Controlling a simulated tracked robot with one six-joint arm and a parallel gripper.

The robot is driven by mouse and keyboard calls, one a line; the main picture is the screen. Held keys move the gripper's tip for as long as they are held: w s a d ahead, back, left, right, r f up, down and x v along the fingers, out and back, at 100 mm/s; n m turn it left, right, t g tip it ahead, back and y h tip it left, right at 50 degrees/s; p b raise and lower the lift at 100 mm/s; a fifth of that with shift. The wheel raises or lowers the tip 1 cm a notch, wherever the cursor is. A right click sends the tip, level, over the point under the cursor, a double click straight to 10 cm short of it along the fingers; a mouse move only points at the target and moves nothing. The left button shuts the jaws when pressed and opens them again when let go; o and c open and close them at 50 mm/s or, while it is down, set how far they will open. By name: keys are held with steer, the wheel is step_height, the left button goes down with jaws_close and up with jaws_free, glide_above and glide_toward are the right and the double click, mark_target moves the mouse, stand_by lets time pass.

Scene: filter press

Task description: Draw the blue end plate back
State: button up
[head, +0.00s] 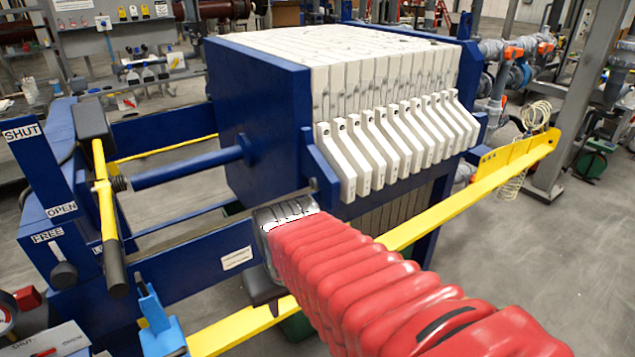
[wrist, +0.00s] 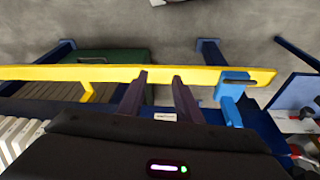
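The blue end plate (head: 255,120) stands upright against the left end of the white filter plates (head: 380,65), with no gap that I can see. A blue rod (head: 185,167) meets its left face. My gripper (wrist: 159,79) is open and empty, its two dark fingers apart over the yellow rail (wrist: 60,73) in the wrist view. In the head view my red-sleeved arm hides most of it, below and in front of the end plate. A yellow lever with a black grip (head: 115,270) stands beside the SHUT and OPEN labels. A knob (head: 63,273) sits under the FREE label, the other label partly hidden.
A blue fitting (wrist: 235,85) sits on the yellow rail right of my fingers; it also shows in the head view (head: 160,325). White plate handles (head: 400,135) jut out above the rail. Grey floor (head: 540,270) is clear at right.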

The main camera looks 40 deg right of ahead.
steer(key=d+f+m+t+h, duration=0.15)
steer(key=d+f, duration=0.25)
steer(key=d, duration=0.8)
steer(key=d+f+h, duration=0.2)
steer(key=d+f, duration=0.2)
steer(key=d, duration=0.8)
steer(key=d+f+m+t+h, duration=0.15)
steer(key=d+f, duration=0.25)
steer(key=d, duration=0.8)
steer(key=n+t+y, duration=0.3)
steer(key=n+t, duration=0.2)
steer(key=t, duration=0.7)
glide_toward(323, 183)
steer(key=s+d+f, duration=0.1)
steer(key=s, duration=0.1)
steer(key=shift+d+f, duration=0.15)
steer(key=shift+d, duration=0.05)
steer(key=w, duration=0.4)
steer(key=w+d, duration=0.1)
steer(key=w, duration=0.4)
steer(key=w+d, duration=0.1)
steer(key=w, duration=0.3)
steer(key=shift+w+d, duration=0.25)
steer(key=shift+w, duration=0.05)
